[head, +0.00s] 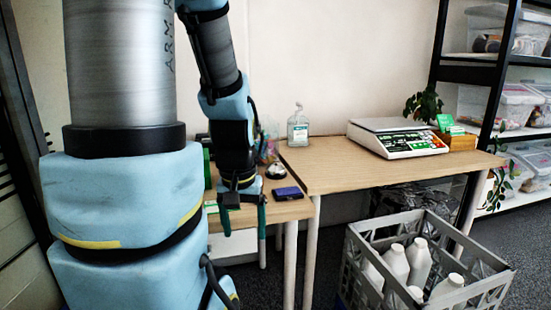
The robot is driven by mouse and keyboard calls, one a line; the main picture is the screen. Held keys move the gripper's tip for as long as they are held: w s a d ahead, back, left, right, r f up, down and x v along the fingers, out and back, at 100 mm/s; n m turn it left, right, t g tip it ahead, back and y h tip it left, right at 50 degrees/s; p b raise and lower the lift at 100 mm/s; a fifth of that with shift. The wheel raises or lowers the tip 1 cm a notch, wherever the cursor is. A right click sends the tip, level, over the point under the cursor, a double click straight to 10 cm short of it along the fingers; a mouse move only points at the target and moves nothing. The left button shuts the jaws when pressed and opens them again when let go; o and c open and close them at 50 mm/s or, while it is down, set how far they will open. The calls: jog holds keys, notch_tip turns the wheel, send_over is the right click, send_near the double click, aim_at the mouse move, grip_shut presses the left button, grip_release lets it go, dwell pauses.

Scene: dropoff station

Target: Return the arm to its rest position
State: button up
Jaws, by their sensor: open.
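My arm fills the left of the head view and reaches down toward the left end of the desks. My gripper (243,212) hangs at its end, pointing down, with its two fingers spread apart and nothing seen between them. It shows in front of the near edge of the lower desk (289,209). A dark blue flat item (287,193) lies on that desk just right of the gripper. How far the gripper is from the desk edge is hard to tell.
A wooden table (345,172) holds a clear bottle (298,126), a scale (396,138) and a wooden box (457,139). A grey crate (361,262) with several white bottles stands on the floor at right. Black shelving (492,105) with plastic bins stands behind.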

notch_tip(320, 180, up, 14)
jog(key=p, duration=1.1)
jog(key=shift+r+p, duration=0.15)
jog(key=shift+p, duration=0.25)
jog(key=shift+o, duration=0.3)
